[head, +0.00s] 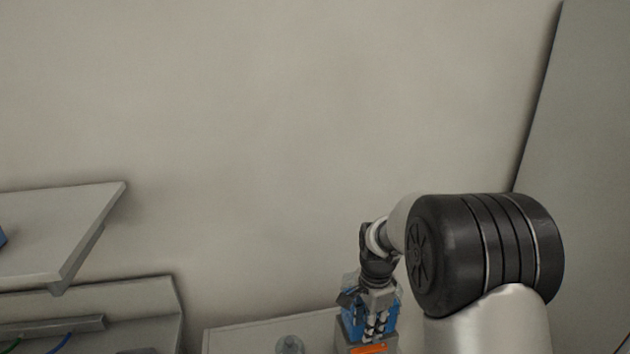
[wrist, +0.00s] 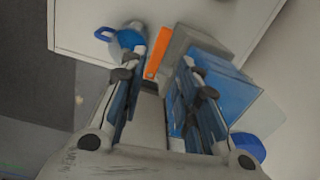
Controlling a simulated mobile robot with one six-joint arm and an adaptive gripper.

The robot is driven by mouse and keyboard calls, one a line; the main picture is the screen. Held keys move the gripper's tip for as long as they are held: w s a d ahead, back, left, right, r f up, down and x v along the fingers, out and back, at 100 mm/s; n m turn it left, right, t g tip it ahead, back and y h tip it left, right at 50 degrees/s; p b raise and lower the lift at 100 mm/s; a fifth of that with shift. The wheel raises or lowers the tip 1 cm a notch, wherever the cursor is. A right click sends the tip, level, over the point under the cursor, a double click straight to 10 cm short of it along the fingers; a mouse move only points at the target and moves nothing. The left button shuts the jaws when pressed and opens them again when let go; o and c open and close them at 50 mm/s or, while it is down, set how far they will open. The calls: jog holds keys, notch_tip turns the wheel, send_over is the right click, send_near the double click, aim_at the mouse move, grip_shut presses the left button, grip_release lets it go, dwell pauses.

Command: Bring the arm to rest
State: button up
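My gripper (wrist: 160,72) points down in the wrist view, its two fingers standing apart with a gap between the tips. I see nothing clearly held between them. In the head view my gripper (head: 376,326) is low, right of centre, at the end of my bent arm. It is in front of a blue object (head: 353,302) and above an orange strip (head: 369,349). In the wrist view the orange strip (wrist: 156,54) and a grey block (wrist: 192,45) lie just beyond the fingertips. Whether the fingers touch anything is hard to tell.
Blue box-like items (wrist: 228,82) stand close by the right finger, and a blue-handled container (wrist: 125,38) is beyond the left finger. A pale surface (head: 260,335) lies below. A shelf (head: 60,230) juts out at the left. The wall space above my gripper is clear.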

jog(key=s+r+n+t+b, duration=0.2)
jog(key=s+r+n+b, duration=0.35)
jog(key=s+r, duration=0.75)
jog(key=s+f+n+t+b, duration=0.2)
jog(key=s+n, duration=0.6)
jog(key=s, duration=0.8)
jog(key=shift+s+f+n, duration=0.2)
jog(key=shift+s+n, duration=0.1)
jog(key=shift+n, duration=0.05)
